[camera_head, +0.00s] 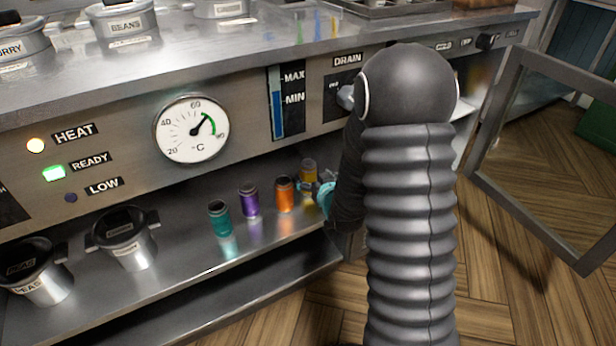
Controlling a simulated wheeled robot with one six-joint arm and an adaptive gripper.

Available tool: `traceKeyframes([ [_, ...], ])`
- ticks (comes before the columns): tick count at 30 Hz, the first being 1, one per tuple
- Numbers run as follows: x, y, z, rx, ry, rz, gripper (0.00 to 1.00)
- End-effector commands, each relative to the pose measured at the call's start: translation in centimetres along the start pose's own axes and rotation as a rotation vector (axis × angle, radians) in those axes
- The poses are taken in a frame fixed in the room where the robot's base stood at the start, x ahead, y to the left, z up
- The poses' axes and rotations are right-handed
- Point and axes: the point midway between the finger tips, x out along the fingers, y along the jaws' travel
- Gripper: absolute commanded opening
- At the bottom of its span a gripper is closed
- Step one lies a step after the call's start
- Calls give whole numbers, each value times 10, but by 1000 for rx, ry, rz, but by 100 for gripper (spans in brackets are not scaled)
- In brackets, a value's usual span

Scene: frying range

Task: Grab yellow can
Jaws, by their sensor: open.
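The yellow can (309,171) stands upright on the lower steel shelf, at the right end of a row of small cans. My gripper (323,190), partly seen as a teal part, is right beside the yellow can on its right and near side. My own dark arm hides most of the gripper, so I cannot see whether both fingers are around the can or touching it. The gripper is open.
Left of the yellow can stand an orange can (284,194), a purple can (249,201) and a teal can (220,218). Metal pots (122,238) stand further left. The panel with a gauge (191,129) overhangs the shelf. An open framed door (525,215) is at right.

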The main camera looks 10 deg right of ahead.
Motion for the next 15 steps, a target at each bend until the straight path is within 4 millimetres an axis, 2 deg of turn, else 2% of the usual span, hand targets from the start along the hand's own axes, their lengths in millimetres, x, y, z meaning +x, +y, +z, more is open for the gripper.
traceKeyframes([
  [7, 16, -1, 1, 0, -1, -1, 84],
  [15, 50, 0, 3, 0, 0, 0, 84],
])
